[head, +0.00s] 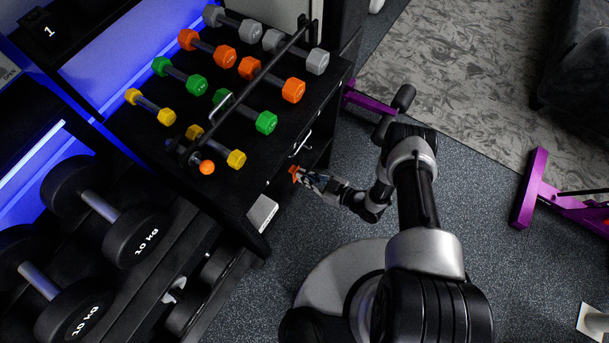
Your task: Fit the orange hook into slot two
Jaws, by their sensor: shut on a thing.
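My gripper (303,177) is at the front edge of the black dumbbell rack, near the middle of the view. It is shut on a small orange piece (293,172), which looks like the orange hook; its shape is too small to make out. A black rail (262,78) runs diagonally over the rack top, with an orange round end (207,167) at its near end. A silver hook-like part (300,143) shows at the rack's front edge, just above the held piece. I cannot tell which place is slot two.
The black rack (330,90) holds grey, orange, green and yellow dumbbells. Large black dumbbells (115,225) stand at lower left. A white plate (262,213) is on the rack's front. Purple equipment (530,190) stands at right. The floor (470,190) between is clear.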

